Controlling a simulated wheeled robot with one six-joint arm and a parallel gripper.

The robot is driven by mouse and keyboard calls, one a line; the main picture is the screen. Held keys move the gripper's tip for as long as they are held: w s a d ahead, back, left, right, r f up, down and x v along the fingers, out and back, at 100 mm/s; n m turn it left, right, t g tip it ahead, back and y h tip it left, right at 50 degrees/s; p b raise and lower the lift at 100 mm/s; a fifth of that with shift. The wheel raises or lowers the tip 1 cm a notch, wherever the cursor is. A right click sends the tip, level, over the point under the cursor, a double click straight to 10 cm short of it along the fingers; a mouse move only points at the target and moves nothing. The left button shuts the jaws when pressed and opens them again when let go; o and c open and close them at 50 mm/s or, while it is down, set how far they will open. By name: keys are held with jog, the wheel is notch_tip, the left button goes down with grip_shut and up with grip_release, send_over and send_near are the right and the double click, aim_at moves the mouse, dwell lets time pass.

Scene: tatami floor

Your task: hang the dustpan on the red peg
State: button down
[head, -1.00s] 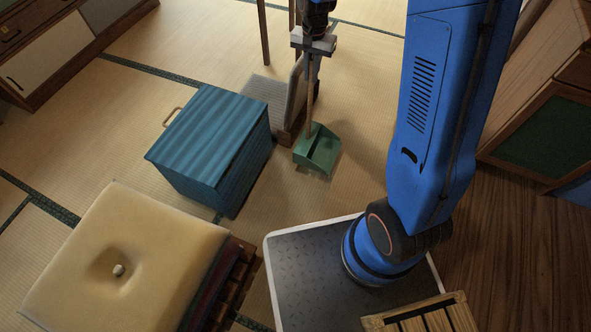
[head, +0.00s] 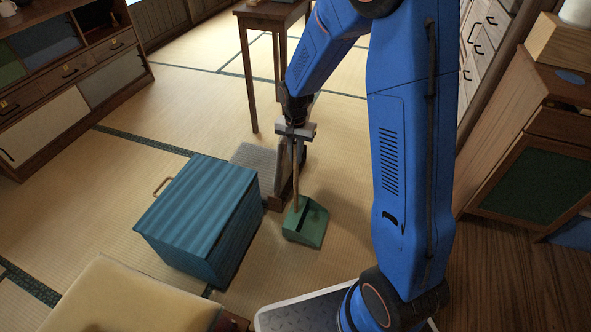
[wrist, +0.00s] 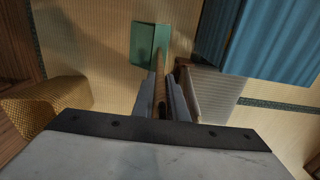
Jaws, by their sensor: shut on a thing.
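The green dustpan (head: 306,222) hangs pan-down from its long wooden handle (head: 296,187). My gripper (head: 295,140) is shut on the upper part of that handle. In the wrist view the handle (wrist: 160,92) runs between my two fingers (wrist: 164,98), with the green pan (wrist: 146,42) beyond them. The pan is close to the tatami; I cannot tell whether it touches. I do not see the red peg in either current view.
A blue ribbed box (head: 205,215) stands left of the dustpan. A grey-seated floor chair (head: 257,168) is just behind it. A wooden table (head: 272,12) stands farther back, and a cabinet (head: 535,150) at right. A cream cushion (head: 140,300) lies front left.

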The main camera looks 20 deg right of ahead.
jog(key=shift+f, duration=2.35)
jog(key=c, duration=1.8)
grip_release()
jog(key=shift+o, duration=0.2)
jog(key=shift+f, duration=0.1)
